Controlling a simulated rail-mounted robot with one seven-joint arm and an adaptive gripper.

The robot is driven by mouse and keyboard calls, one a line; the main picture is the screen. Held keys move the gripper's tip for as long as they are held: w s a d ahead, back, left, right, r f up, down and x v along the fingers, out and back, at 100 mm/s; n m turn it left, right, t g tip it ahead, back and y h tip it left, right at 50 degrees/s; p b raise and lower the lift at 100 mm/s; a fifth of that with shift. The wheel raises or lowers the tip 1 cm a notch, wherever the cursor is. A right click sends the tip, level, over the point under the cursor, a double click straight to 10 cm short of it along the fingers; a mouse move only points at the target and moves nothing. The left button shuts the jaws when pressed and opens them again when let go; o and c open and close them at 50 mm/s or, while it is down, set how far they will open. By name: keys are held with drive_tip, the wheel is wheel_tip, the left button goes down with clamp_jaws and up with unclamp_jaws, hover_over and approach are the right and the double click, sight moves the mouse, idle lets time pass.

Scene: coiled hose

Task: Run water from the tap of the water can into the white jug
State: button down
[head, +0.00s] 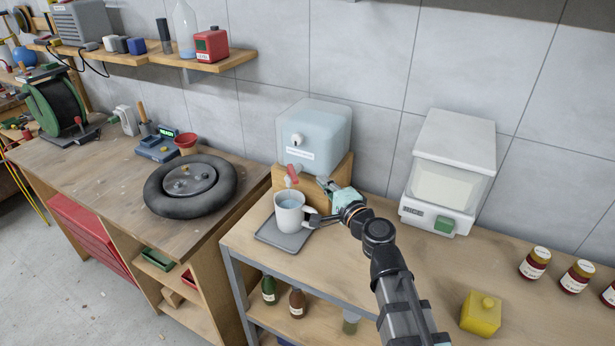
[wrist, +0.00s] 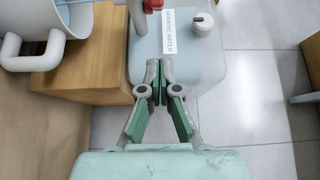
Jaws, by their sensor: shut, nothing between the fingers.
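The pale blue water can (head: 322,132) stands on a wooden stand on the right bench; its label and white knob also show in the wrist view (wrist: 190,62). Its tap with a red lever (head: 291,174) points down at the front; the red part shows at the top of the wrist view (wrist: 153,4). The white jug (head: 289,216) stands upright below the tap on a grey tray, with bluish water inside. Its handle shows in the wrist view (wrist: 22,52). My gripper (wrist: 160,80) is shut and empty, just right of the tap and jug. I cannot tell whether water is flowing.
The grey tray (head: 276,240) lies at the bench's left end. A white machine with a window (head: 447,185) stands to the right. Jars (head: 534,263) and a yellow block (head: 481,315) are further right. A black ring-shaped object (head: 191,185) lies on the left bench.

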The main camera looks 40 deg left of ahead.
sight(293, 174)
drive_tip(key=shift+s+a+p, duration=0.45)
drive_tip(key=shift+s+a, duration=0.2)
drive_tip(key=shift+a, duration=0.25)
drive_tip(key=shift+s+a+p, duration=0.4)
drive_tip(key=shift+s+a, duration=0.25)
drive_tip(key=shift+a, duration=0.25)
